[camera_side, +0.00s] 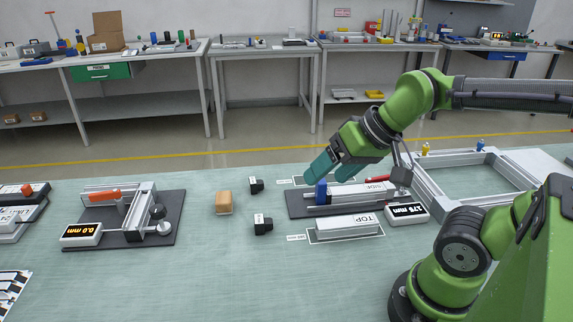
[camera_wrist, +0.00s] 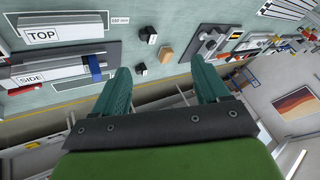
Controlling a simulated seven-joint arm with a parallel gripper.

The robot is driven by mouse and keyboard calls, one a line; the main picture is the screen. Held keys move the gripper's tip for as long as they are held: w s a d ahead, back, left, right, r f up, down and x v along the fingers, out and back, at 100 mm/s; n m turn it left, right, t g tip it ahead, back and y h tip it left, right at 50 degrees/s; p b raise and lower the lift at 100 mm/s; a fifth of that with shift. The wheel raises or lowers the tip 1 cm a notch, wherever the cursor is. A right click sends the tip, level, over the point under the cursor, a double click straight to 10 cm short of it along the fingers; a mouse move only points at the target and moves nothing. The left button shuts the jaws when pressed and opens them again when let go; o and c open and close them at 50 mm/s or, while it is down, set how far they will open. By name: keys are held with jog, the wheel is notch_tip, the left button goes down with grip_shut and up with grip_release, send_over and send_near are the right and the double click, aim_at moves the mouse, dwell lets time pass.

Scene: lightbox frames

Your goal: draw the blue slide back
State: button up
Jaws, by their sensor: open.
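The blue slide (camera_side: 321,191) stands upright at the left end of a rail fixture on a dark board (camera_side: 295,206), beside a bar labelled SIDE (camera_side: 365,190). In the wrist view the blue slide (camera_wrist: 95,67) lies just left of the left finger. My gripper (camera_side: 318,169) has two teal fingers and is right above and behind the blue slide in the side view. In the wrist view my gripper (camera_wrist: 160,66) is open, with nothing between its fingers. Whether a finger touches the slide cannot be told.
A bar labelled TOP (camera_side: 346,226) lies in front of the board, beside a white readout (camera_side: 407,212). Black blocks (camera_side: 262,224) and a tan block (camera_side: 223,202) sit to the left. A second fixture (camera_side: 122,213) with an orange part stands farther left. A metal frame (camera_side: 470,180) is at right.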

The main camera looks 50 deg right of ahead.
jog(key=w+d+g, duration=0.1)
jog(key=w+d, duration=0.1)
jog(key=w+d+f+n+g+h, duration=0.1)
jog(key=w+d, duration=0.2)
jog(key=w+d+f+g, duration=0.1)
jog(key=w+d, duration=0.1)
jog(key=d, duration=0.1)
jog(key=shift+w+d+f+n, duration=0.1)
jog(key=shift+w+d+n, duration=0.15)
jog(key=shift+n, duration=0.15)
jog(key=shift+c, duration=0.7)
jog(key=n+g, duration=0.4)
jog(key=n, duration=0.8)
send_over(322, 181)
notch_tip(322, 181, down, 2)
jog(key=shift+h, duration=0.4)
notch_tip(322, 181, down, 16)
jog(key=shift+f, duration=0.1)
jog(key=shift+c, duration=0.3)
